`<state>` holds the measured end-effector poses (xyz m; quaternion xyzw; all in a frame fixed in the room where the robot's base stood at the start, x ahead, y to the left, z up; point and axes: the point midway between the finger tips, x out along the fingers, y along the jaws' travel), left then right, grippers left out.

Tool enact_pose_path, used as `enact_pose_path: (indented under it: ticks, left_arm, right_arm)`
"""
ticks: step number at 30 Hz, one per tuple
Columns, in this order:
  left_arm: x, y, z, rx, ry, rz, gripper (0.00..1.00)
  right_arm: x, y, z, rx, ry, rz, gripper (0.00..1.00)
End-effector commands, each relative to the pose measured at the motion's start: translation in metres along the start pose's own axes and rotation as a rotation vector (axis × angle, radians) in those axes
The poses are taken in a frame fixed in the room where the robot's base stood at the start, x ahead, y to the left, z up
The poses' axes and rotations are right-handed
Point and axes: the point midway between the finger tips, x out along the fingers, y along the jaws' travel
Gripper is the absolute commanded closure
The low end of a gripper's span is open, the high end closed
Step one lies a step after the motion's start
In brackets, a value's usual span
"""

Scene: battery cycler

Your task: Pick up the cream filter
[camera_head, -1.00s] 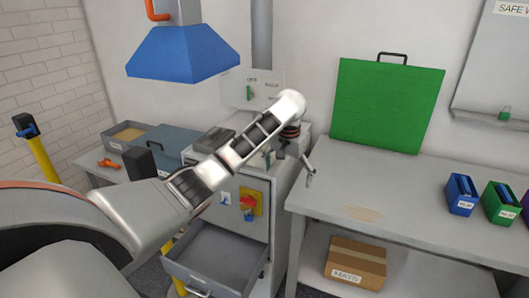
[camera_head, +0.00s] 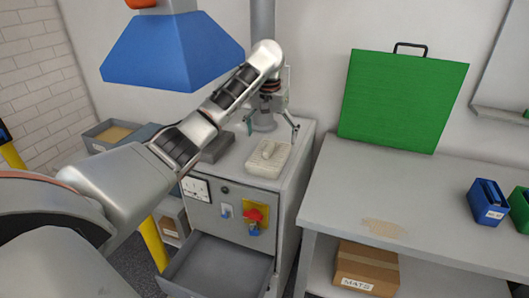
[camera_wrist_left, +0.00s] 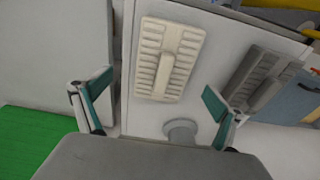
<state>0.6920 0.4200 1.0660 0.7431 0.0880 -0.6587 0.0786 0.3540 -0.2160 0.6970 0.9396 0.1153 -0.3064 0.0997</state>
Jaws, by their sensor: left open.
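The cream filter (camera_head: 268,157) lies flat on top of the grey cabinet (camera_head: 296,185), ribbed with a raised middle bar. It also shows in the left wrist view (camera_wrist_left: 168,60), upper middle, fully visible. My left gripper (camera_head: 272,124) is above and behind the filter in the head view, its fingers spread and empty. In the left wrist view, the open fingers (camera_wrist_left: 157,88) flank the filter's near end from each side, apart from it. My right gripper is not in view.
A dark grey ribbed block (camera_wrist_left: 262,80) lies beside the filter on the cabinet. A grey post (camera_wrist_left: 181,130) stands near the filter. The cabinet's drawer (camera_head: 220,268) is open. A blue hood (camera_head: 160,55) hangs at upper left. A workbench (camera_head: 440,190) stands at right.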

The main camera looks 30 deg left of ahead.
Motion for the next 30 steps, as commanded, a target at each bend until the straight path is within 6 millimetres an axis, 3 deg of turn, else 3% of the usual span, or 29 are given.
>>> enact_pose_path:
  ticks: [11, 21, 30]
  left_arm:
    - [0.03, -0.001, 0.0, 0.0, -0.002, 0.001, 0.04]
    - [0.073, -0.007, -0.002, 0.001, -0.002, 0.001, 0.04]
    - [0.079, -0.008, -0.003, 0.001, 0.0, 0.0, 0.04]
  right_arm:
    - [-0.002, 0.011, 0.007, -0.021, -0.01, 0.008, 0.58]
    - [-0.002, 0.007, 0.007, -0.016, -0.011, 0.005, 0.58]
    - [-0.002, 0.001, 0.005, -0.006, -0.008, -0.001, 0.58]
